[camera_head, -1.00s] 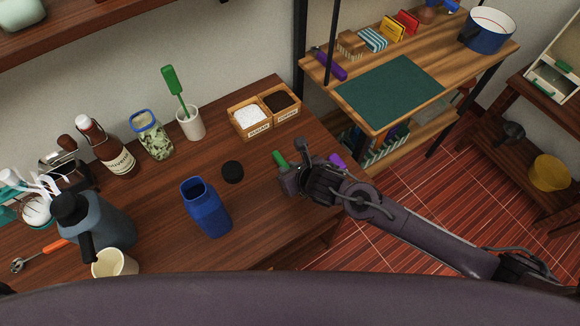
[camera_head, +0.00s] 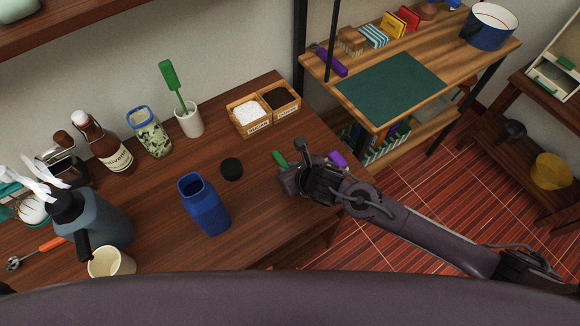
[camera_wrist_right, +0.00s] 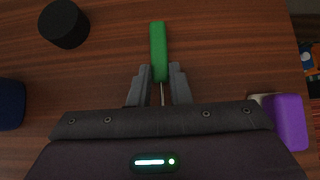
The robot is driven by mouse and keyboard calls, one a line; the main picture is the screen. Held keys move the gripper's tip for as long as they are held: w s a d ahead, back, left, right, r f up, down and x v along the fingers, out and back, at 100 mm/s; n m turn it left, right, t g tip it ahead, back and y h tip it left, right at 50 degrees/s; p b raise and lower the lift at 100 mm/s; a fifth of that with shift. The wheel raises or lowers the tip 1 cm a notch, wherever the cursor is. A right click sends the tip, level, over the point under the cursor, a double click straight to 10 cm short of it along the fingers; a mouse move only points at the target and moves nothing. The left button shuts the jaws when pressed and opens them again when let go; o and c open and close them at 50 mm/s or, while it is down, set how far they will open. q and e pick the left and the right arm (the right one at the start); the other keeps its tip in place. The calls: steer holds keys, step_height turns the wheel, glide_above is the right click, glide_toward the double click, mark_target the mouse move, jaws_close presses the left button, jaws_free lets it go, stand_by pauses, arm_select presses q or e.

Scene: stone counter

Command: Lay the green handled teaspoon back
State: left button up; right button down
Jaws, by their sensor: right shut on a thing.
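The green handled teaspoon (camera_head: 279,158) shows its green handle beyond my right gripper (camera_head: 288,178), over the right part of the wooden counter. In the right wrist view the handle (camera_wrist_right: 158,50) points away from the gripper. My right gripper (camera_wrist_right: 158,84) is shut on the teaspoon, its fingers around the thin metal neck just behind the handle. The bowl of the spoon is hidden by the gripper. I cannot tell whether the spoon touches the counter. My left gripper is not in view.
A black lid (camera_head: 231,169) and an open blue bottle (camera_head: 204,205) stand left of the gripper. A purple object (camera_head: 337,160) lies at its right. Two wooden boxes (camera_head: 248,116) and a white cup (camera_head: 188,121) holding a green-handled utensil stand behind. Jars and a jug (camera_head: 98,220) crowd the left.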

steer(key=shift+f, duration=0.15)
steer(key=c, duration=1.3)
jaws_free()
steer(key=shift+o, duration=0.2)
